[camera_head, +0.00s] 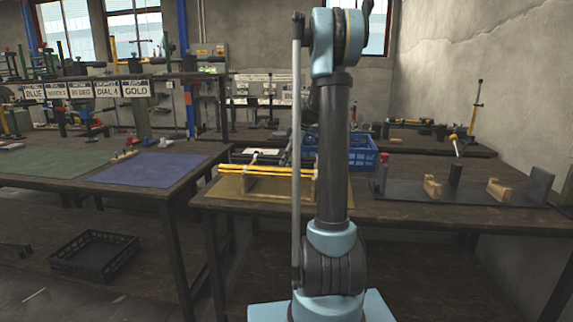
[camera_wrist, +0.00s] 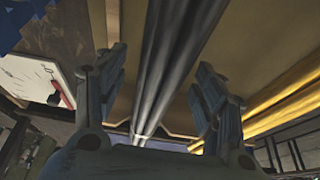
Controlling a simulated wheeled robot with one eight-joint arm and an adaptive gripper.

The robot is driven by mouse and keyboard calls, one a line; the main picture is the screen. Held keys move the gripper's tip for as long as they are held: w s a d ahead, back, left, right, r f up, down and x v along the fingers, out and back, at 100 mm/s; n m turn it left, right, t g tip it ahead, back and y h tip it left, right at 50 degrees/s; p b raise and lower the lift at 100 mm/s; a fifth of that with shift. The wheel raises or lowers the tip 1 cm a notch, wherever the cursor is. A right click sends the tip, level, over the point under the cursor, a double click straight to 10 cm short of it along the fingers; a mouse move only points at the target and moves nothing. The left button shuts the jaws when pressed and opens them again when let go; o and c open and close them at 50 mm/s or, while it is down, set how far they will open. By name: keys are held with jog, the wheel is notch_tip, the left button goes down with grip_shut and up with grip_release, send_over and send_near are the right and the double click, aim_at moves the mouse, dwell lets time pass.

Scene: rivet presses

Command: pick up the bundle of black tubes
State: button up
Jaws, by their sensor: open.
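The bundle of black tubes (camera_wrist: 172,62) runs lengthwise through the middle of the wrist view, with a pale tie (camera_wrist: 141,139) near its lower end. My gripper (camera_wrist: 160,72) is open, with one finger on each side of the bundle and a visible gap to both. I cannot tell how far above or below the fingertips the tubes lie. In the head view the black tubes (camera_head: 275,158) lie behind the yellow tubes on the bench, and my arm hides part of them and the gripper.
Yellow tubes (camera_head: 262,171) lie beside the black ones and show in the wrist view (camera_wrist: 275,105). A blue crate (camera_head: 362,153) stands behind to the right. A dark board with wooden blocks (camera_head: 432,187) is farther right.

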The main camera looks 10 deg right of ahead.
grip_shut()
jog(key=shift+r, duration=0.1)
